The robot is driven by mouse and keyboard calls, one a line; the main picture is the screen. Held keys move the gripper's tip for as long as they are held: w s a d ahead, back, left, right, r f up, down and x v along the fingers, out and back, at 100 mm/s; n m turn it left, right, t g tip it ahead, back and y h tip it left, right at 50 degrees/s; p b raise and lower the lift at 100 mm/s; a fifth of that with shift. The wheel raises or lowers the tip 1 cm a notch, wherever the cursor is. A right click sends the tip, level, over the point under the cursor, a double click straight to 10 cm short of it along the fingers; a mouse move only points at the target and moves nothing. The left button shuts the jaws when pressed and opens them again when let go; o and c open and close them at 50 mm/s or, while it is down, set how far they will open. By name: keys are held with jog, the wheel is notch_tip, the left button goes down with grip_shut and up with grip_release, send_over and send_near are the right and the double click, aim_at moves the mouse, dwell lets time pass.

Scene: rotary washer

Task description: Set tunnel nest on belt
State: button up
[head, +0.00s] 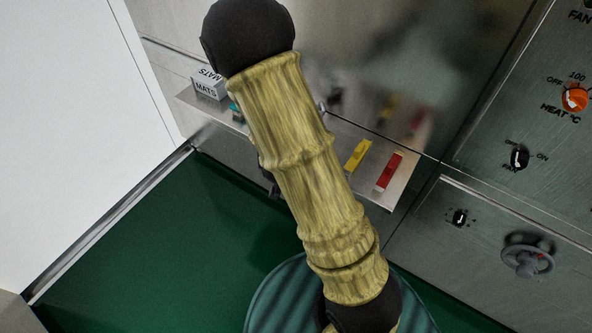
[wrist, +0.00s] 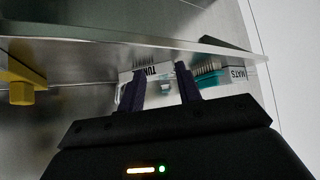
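My gripper (wrist: 160,76) shows in the wrist view with its two dark fingers apart, at the metal shelf. In the head view my sleeved arm hides the gripper and the middle of the shelf (head: 405,183). A dark green surface (head: 130,240) lies below the shelf; I cannot tell whether it is the belt.
A white "MATS" block (head: 208,86) stands at the shelf's left end, beside a teal bristled brush (wrist: 208,76). A yellow piece (head: 357,155) and a red piece (head: 390,171) lie at its right. A control panel with an orange knob (head: 575,97) and a handwheel (head: 527,257) is at right.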

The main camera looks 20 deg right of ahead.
jog(key=s+r+n+g+y, duration=0.1)
jog(key=s+r+g, duration=0.2)
jog(key=s+r, duration=0.2)
jog(key=s+r+n+g+y, duration=0.1)
jog(key=s+r+n+g, duration=0.1)
jog(key=s+r, duration=0.3)
jog(key=s+a+g, duration=0.1)
jog(key=s, duration=0.3)
jog(key=shift+s+r+y, duration=0.2)
jog(key=shift+s+y, duration=0.2)
jog(key=shift+c, duration=1.1)
jog(key=shift+d+f, duration=0.15)
